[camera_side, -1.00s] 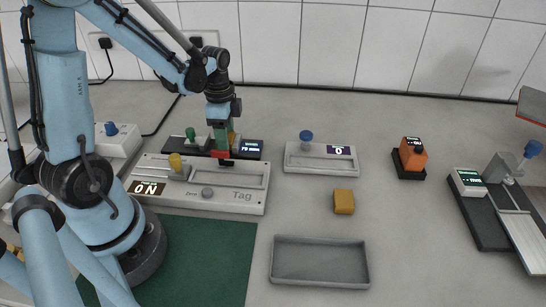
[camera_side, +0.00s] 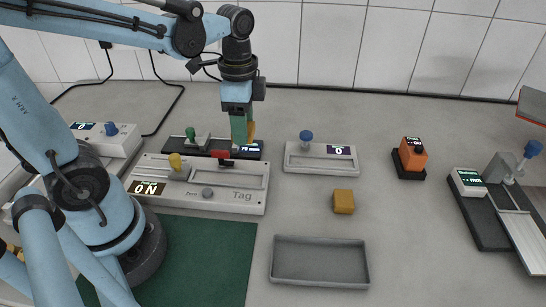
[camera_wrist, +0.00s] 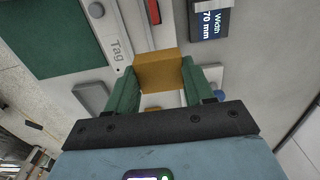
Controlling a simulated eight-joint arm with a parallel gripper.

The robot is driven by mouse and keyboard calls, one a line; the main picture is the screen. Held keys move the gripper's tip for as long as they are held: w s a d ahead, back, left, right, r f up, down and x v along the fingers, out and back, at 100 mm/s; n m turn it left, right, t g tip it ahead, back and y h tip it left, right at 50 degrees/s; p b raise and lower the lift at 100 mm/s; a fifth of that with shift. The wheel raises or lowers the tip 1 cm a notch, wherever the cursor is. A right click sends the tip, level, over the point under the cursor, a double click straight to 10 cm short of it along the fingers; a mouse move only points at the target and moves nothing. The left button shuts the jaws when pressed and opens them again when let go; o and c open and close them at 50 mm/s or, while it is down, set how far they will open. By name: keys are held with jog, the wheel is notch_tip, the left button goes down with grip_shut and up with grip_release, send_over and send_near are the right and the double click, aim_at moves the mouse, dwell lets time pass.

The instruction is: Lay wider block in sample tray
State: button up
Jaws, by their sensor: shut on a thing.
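My gripper (camera_side: 243,140) is shut on an ochre block (camera_wrist: 156,70), gripped between its green fingers in the wrist view. In the side view the held block (camera_side: 251,131) is mostly hidden behind the fingers, in front of the black gauge. A second ochre block (camera_side: 344,202) sits alone on the bench, right of the Tag panel. A grey open tray (camera_side: 320,239) lies empty in front of it. I cannot tell from these frames which block is wider.
The gauge's display (camera_wrist: 209,22) reads Width 70 mm. A white unit with a blue knob (camera_side: 320,165), an orange device (camera_side: 413,154) and a slide rig (camera_side: 497,215) stand to the right. Bench between them is clear.

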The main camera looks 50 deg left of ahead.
jog(key=s+d+m, duration=0.3)
jog(key=d+m, duration=0.4)
jog(key=d, duration=1)
jog(key=s+d+m, duration=0.6)
jog(key=s+d, duration=0.5)
jog(key=d, duration=0.1)
send_over(319, 263)
notch_tip(319, 263, down, 7)
jog(key=shift+f, duration=2.25)
jog(key=shift+f, duration=0.15)
jog(key=o, duration=1.1)
jog(key=shift+o, duration=0.2)
